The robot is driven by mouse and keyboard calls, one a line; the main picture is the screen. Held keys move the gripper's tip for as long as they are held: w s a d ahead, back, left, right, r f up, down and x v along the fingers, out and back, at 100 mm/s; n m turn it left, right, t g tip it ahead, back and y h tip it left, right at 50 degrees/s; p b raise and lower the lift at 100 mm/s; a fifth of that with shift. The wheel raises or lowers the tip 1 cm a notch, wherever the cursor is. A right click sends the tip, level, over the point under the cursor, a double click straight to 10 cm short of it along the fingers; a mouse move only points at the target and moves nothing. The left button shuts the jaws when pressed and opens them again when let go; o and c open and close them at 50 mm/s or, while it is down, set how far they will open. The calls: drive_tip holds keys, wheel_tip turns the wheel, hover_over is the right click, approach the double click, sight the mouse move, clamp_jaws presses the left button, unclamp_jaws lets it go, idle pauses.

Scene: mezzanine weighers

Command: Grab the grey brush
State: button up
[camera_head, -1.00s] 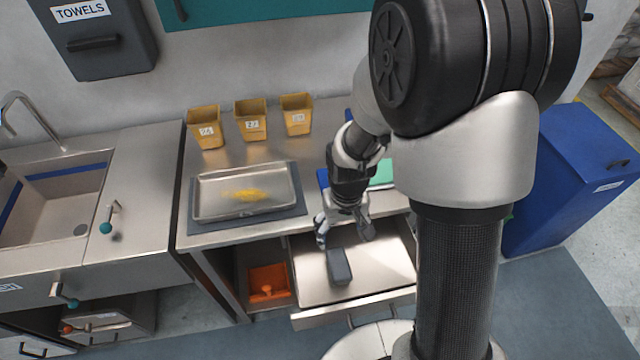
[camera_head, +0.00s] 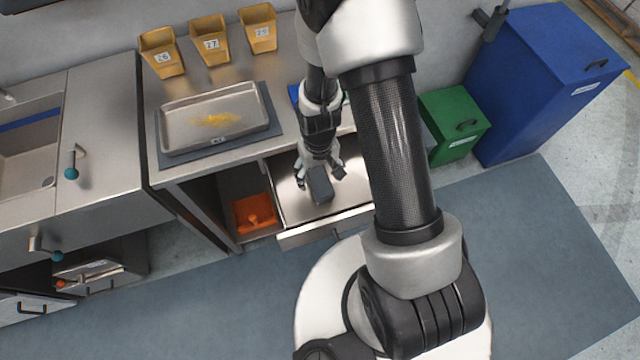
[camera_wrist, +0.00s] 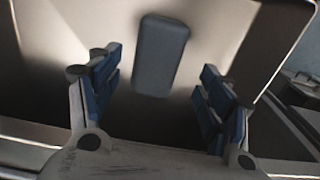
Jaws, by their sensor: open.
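The grey brush (camera_head: 320,187) is a dark grey, rounded block lying in the open steel drawer. It also shows in the wrist view (camera_wrist: 161,55), lengthwise, just beyond the space between the fingertips. My gripper (camera_head: 321,174) is over the drawer, open and empty, its fingers spread on either side of the brush's near line. In the wrist view the blue finger pads (camera_wrist: 162,92) stand apart to the left and right, with no contact on the brush visible. The brush's underside is hidden.
The drawer (camera_head: 345,222) has raised walls around the brush. An orange bin (camera_head: 252,226) sits in the open compartment to its left. Above, the worktop holds a steel tray (camera_head: 168,147) with yellow grains and yellow containers (camera_head: 211,45). Green and blue bins stand right.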

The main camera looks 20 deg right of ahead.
sight(320, 180)
drive_tip(key=f+b, duration=0.1)
drive_tip(key=f, duration=0.4)
drive_tip(key=shift+w+d+b, duration=0.1)
drive_tip(key=shift+d+b, duration=0.1)
drive_tip(key=shift+b, duration=0.15)
drive_tip(key=shift+r, duration=0.1)
drive_tip(key=shift+c, duration=0.2)
drive_tip(key=c, duration=1.2)
drive_tip(key=shift+o, duration=0.2)
drive_tip(key=shift+r, duration=0.1)
